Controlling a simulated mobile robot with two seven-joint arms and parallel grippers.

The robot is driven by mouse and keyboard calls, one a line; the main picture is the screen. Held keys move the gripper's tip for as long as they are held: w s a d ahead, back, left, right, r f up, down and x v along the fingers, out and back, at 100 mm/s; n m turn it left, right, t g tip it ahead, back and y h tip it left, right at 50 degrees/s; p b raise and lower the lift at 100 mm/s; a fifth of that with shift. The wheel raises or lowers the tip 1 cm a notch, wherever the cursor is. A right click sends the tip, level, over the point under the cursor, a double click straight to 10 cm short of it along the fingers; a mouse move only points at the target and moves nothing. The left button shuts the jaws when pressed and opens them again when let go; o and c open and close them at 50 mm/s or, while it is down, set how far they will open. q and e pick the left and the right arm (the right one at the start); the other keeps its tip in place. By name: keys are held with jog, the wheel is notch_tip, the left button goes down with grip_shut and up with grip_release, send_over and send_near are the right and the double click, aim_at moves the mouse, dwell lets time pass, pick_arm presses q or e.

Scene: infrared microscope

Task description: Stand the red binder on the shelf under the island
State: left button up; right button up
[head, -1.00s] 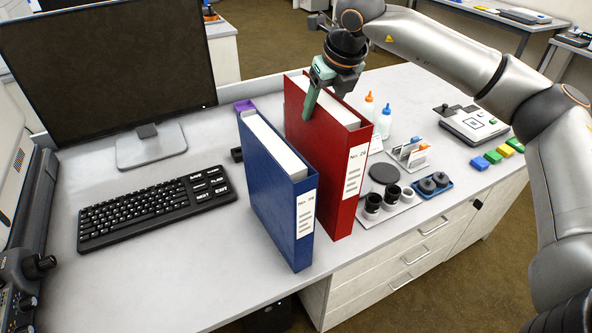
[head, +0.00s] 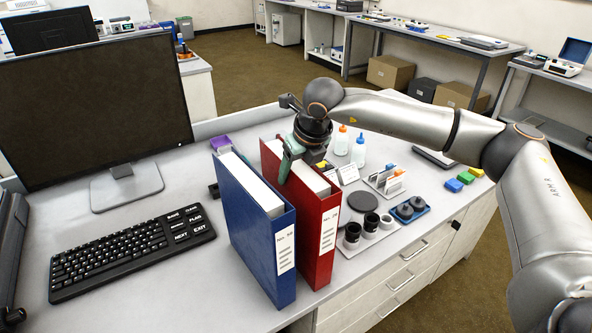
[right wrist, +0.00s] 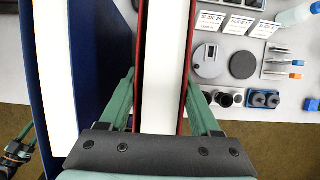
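The red binder (head: 313,240) is upright on the island worktop, close to the right of the blue binder (head: 262,240). Its labelled spine faces the front edge; I cannot tell whether its base touches the worktop. My right gripper (head: 293,165) is shut on the red binder from above. In the right wrist view its green fingers (right wrist: 160,90) press on both sides of the red binder (right wrist: 165,50). What seems to be my left gripper (right wrist: 22,140) shows only partly at the lower left there, and its opening cannot be told. The shelf under the island is not visible.
A keyboard (head: 130,250) and monitor (head: 90,105) stand left of the binders. To the right are a tray of dark cups (head: 371,226), a card and slide holder (head: 388,180), bottles (head: 358,150) and coloured blocks (head: 454,185). White drawers (head: 405,275) form the island's front.

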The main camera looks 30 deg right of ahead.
jog(key=o, duration=0.4)
jog(key=shift+r, duration=0.1)
